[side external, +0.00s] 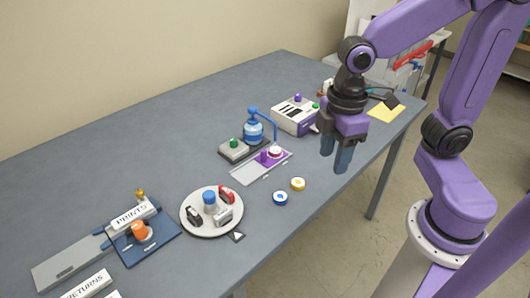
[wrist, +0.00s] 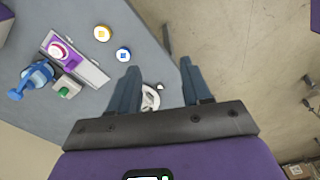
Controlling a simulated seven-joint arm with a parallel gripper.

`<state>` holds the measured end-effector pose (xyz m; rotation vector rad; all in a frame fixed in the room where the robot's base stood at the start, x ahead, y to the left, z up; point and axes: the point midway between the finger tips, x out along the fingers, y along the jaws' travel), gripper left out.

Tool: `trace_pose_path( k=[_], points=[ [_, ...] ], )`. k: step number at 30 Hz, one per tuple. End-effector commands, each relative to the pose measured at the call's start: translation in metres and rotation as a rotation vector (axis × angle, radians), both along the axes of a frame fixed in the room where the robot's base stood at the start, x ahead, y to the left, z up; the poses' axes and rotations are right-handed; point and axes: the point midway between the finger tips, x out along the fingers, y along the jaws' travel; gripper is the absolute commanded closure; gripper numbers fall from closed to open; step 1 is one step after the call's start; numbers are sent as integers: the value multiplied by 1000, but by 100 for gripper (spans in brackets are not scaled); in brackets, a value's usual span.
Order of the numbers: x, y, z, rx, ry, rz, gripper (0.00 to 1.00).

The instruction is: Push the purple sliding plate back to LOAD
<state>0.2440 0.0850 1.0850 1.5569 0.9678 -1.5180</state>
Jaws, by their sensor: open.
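The purple sliding plate (side external: 264,159) sits in a light grey track (side external: 246,172) near the table's middle, toward the track's far right end. No LOAD marking is readable. My gripper (side external: 338,160) hangs fingers down, open and empty, to the right of the track and apart from it. In the wrist view its two fingers (wrist: 157,66) are spread wide.
A blue bottle device (side external: 253,130) with a curved blue arm stands close behind the track, beside a green-button box (side external: 233,149). Blue (side external: 280,198) and yellow (side external: 298,184) discs lie in front. A round tray (side external: 187,222) is left, a white-purple machine (side external: 289,121) behind.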

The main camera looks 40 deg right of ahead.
Motion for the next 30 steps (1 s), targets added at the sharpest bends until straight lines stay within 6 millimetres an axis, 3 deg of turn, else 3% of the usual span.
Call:
trace_pose_path(
  k=[1,8,13,18,24,30],
  points=[
    [19,4,1,-4,2,-4,52],
    [104,7,1,-12,5,16,52],
    [167,-7,-4,-15,8,29,52],
    [223,-33,-13,-18,11,43,52],
    [261,-62,-23,-19,14,57,52],
    [271,-71,-28,-19,16,62,52]
  ],
)
